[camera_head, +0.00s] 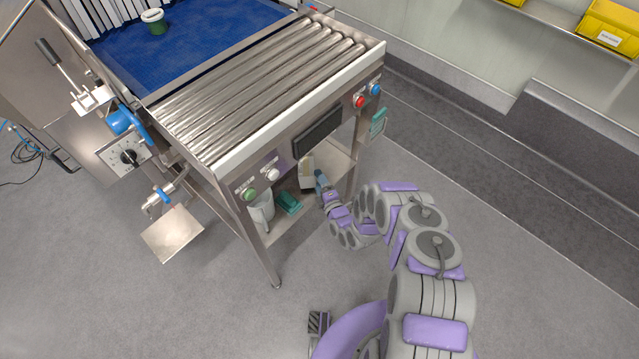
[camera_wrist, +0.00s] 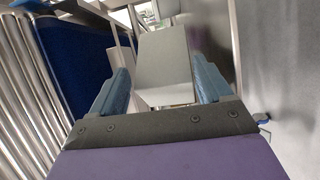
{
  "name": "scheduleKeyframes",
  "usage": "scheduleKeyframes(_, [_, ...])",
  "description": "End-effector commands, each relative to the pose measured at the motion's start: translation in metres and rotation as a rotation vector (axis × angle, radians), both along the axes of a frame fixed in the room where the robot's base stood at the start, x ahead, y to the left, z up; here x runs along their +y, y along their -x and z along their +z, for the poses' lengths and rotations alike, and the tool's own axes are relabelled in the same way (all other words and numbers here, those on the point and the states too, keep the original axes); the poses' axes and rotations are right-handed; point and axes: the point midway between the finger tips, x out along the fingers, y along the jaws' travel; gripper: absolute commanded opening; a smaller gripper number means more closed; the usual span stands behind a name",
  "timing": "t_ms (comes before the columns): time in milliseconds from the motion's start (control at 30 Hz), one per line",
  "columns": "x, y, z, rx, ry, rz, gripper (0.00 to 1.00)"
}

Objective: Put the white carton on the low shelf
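The white carton (camera_head: 306,173) is under the roller table, at the low shelf (camera_head: 337,161). My gripper (camera_head: 320,177) reaches in below the table top from the right. In the wrist view, the carton (camera_wrist: 165,63) fills the space between the two blue fingers of my gripper (camera_wrist: 162,75), with a finger against each side. My gripper is shut on it. I cannot tell whether the carton's underside touches the shelf.
The table leg (camera_head: 357,150) is close to my arm. The steel rollers (camera_head: 260,88) are above. The floor at the right is clear.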

Motion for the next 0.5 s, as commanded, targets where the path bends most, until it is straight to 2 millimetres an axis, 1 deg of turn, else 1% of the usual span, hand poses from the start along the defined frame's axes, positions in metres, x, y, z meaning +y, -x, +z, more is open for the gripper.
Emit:
scheduleKeyframes(33, [0.0002, -0.0002, 0.0004, -0.001, 0.0, 0.0, 0.83])
scheduleKeyframes(200, [0.0004, 0.0, 0.0003, 0.0, 0.0, 0.001, 0.99])
scheduleKeyframes(400, [0.0003, 0.0, 0.0003, 0.0, 0.0, 0.001, 1.0])
scheduleKeyframes(500, [-0.0012, 0.0031, 0.0004, 0.001, 0.0, 0.001, 1.0])
